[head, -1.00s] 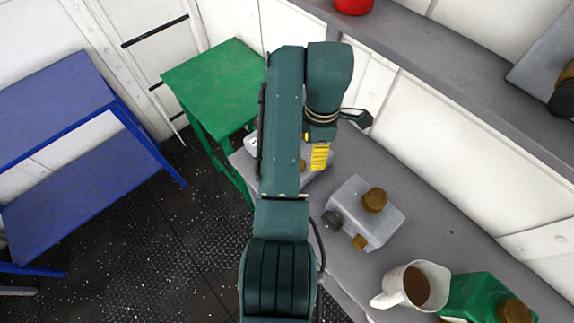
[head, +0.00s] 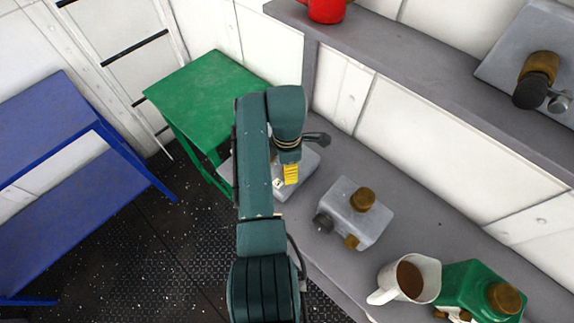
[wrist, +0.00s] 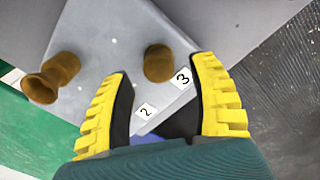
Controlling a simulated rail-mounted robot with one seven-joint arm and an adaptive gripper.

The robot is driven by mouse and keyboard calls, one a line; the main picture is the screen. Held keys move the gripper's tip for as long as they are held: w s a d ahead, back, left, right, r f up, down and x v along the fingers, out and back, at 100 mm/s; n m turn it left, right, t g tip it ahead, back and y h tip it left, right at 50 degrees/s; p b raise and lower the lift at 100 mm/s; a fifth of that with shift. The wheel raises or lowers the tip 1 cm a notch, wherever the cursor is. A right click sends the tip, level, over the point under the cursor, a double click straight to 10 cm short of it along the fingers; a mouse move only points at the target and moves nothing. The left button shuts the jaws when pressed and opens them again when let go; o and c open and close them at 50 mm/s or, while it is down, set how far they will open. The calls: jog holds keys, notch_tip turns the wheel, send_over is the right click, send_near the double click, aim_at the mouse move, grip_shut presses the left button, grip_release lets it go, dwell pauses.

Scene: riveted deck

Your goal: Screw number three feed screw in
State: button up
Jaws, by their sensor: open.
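A grey block (wrist: 110,50) lies below my gripper in the wrist view. It carries number labels 3 (wrist: 183,78) and 2 (wrist: 146,111). A brown knob (wrist: 160,63) stands beside label 3, seen nearly end-on between the fingertips. Another brown knob (wrist: 50,78) sticks out at the left. I cannot tell how deep either screw sits. In the head view the block (head: 304,176) is on the grey bench, partly hidden by my arm. My gripper (wrist: 162,70) has yellow fingers with dark pads and is open, holding nothing; it also shows above the block in the head view (head: 291,174).
A second grey block (head: 355,212) with brown and black knobs stands on the bench. A white jug (head: 412,279) and a green block (head: 478,290) are near the front right. A shelf (head: 430,70) runs behind the bench. A green table (head: 205,95) stands left.

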jog(key=shift+f, duration=1.05)
grip_shut()
